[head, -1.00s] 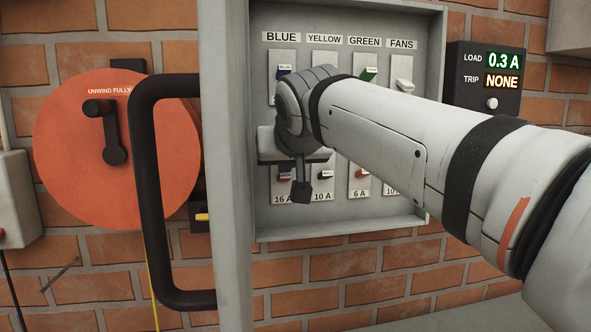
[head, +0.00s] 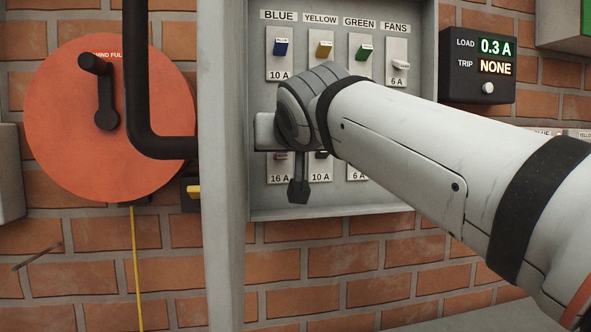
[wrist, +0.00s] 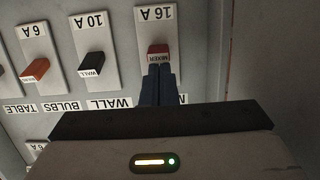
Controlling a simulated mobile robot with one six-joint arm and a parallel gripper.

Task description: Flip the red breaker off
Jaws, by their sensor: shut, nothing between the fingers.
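The red breaker (wrist: 158,51) is a small red toggle marked MIXER on a white 16 A plate. The wrist view shows it upside down. In the head view the red breaker (head: 281,156) is partly visible under my wrist, at the left of the panel's lower row. My gripper (wrist: 161,69) is shut and empty, with its dark fingertips right at the toggle's edge. I cannot tell whether they touch it.
A black WALL toggle (wrist: 92,64) and an orange-red toggle (wrist: 35,69) stand beside the red one. Blue (head: 281,47), yellow (head: 324,49), green (head: 364,51) and white toggles (head: 400,65) form the upper row. The grey box wall (head: 222,180) is close at left. The display (head: 480,67) reads 0.3 A, trip NONE.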

